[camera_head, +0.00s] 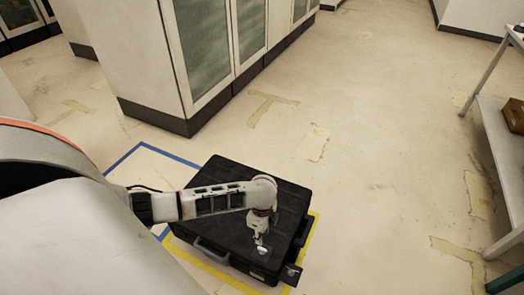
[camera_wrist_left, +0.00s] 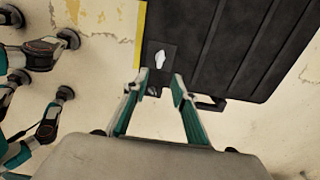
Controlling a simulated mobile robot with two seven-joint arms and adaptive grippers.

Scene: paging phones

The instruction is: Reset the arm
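My left arm comes in from the left across a black hard case (camera_head: 225,175) lying flat on the floor. My left gripper (camera_head: 261,243) points down over the front right part of the case. In the left wrist view the gripper (camera_wrist_left: 153,88) has its two teal and grey fingers spread apart, with nothing held between them. A small dark square piece (camera_head: 291,273) with a white mark sits at the case's edge; it also shows just beyond the fingertips in the left wrist view (camera_wrist_left: 153,52). My right gripper is not in view.
Yellow tape (camera_head: 313,232) and blue tape (camera_head: 128,154) mark the floor around the case. White cabinets with glass doors (camera_head: 210,40) stand behind. A shelf table (camera_head: 505,140) with a brown box (camera_head: 514,116) stands at the right. The floor between is clear.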

